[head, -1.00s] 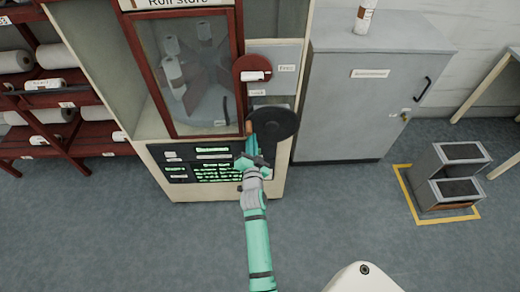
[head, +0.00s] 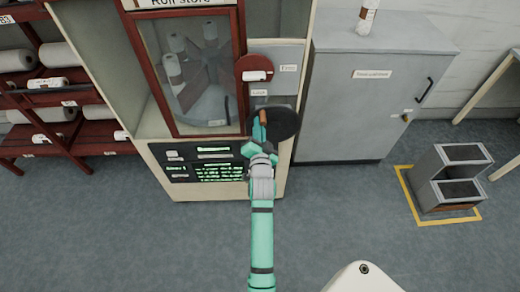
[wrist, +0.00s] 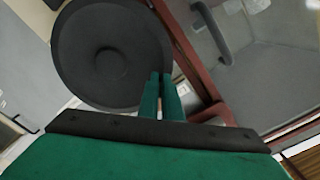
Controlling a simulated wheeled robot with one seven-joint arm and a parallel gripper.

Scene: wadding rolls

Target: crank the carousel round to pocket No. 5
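The crank is a dark round disc (head: 284,124) on the cabinet front, with a small orange-brown handle (head: 263,117) near its left edge. My gripper (head: 258,131) is at this handle, its green fingers close together on it. In the wrist view the disc (wrist: 95,55) fills the upper left, and the fingers (wrist: 163,95) stand at its rim with a narrow gap; the handle is hidden there. A display (head: 215,172) below has green text, too small to read.
A red round part (head: 254,66) with a white label sits above the crank. A grey cabinet (head: 355,105) stands close on the right, a rack of rolls (head: 60,140) on the left. Grey steps (head: 450,185) stand in a yellow floor outline. The floor in front is clear.

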